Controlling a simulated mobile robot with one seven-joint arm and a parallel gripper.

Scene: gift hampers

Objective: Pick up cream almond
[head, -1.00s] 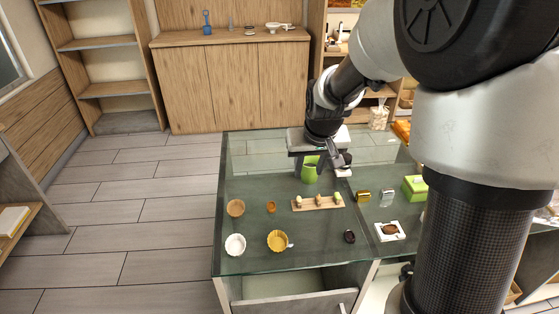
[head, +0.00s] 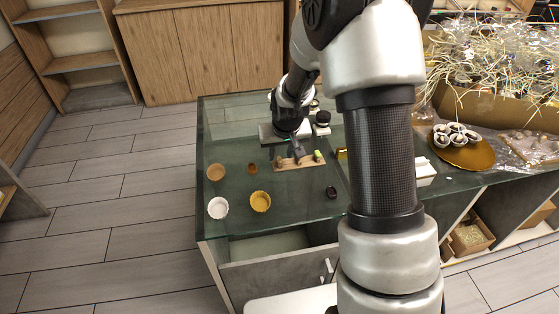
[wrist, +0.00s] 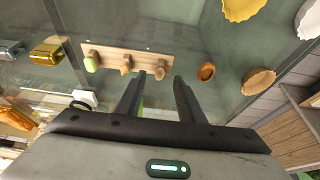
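A light wooden board (head: 301,164) on the glass table bears three small sweets in a row. One is green (wrist: 90,64); the middle one (wrist: 127,66) and the end one (wrist: 159,70) look tan to cream. I cannot tell for sure which is the cream almond. My gripper (wrist: 160,78) is open and empty, its fingers pointing at the board. In the wrist view the end tan sweet shows between the two fingertips, not visibly gripped. In the head view my gripper (head: 298,152) is just over the board's far side, partly hiding the sweets.
A white fluted cup (head: 218,208) and a yellow fluted cup (head: 260,201) stand nearer. A dark small object (head: 331,192) lies at front right. A gold block (wrist: 47,51) is beside the board.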

